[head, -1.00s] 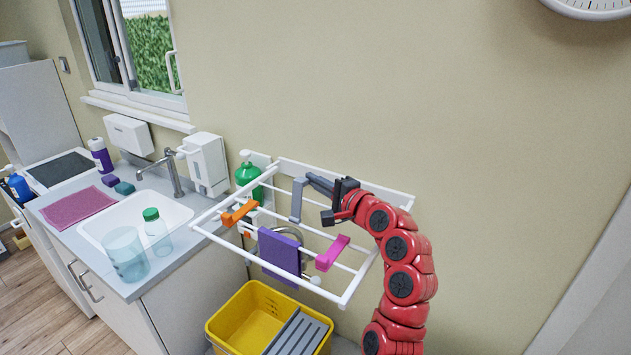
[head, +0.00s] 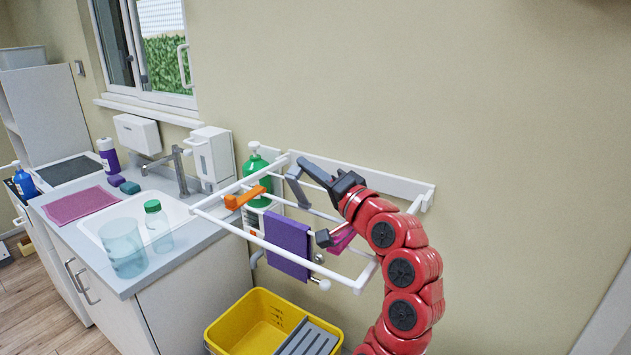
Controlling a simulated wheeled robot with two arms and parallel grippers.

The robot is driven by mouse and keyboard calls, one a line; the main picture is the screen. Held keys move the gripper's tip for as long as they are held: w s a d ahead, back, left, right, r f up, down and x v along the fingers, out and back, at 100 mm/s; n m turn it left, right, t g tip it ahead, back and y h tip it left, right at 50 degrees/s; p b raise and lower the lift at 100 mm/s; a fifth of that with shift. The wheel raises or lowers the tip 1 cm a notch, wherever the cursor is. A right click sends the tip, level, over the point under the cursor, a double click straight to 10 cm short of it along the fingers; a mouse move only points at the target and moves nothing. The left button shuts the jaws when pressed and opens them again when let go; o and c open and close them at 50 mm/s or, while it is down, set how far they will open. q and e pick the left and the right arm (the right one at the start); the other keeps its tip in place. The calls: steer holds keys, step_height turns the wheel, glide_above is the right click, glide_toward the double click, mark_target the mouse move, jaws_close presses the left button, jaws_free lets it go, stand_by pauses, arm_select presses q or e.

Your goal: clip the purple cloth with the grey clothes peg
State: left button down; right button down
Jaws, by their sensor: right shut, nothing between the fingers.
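The purple cloth (head: 287,246) hangs over a rod of the white drying rack. The grey clothes peg (head: 296,189) is at a rod farther back on the rack, close to the wall. My right gripper (head: 304,166) reaches over the rack from the right. Its fingers are shut and empty, and their tips are right by the top of the grey peg. I cannot tell whether they touch it. My left gripper is not in view.
An orange peg (head: 245,198) and a pink peg (head: 342,239) sit on the rack (head: 240,232); my arm partly hides the pink one. A green pump bottle (head: 254,172) stands behind. A yellow bucket (head: 226,334) is below. The sink counter is at left.

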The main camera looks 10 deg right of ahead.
steer(key=shift+s+a+f+b, duration=0.25)
steer(key=shift+s+a+b, duration=0.2)
steer(key=shift+b, duration=0.1)
steer(key=shift+s+a+n+y+b, duration=0.3)
steer(key=shift+n+b, duration=0.35)
steer(key=shift+n, duration=0.05)
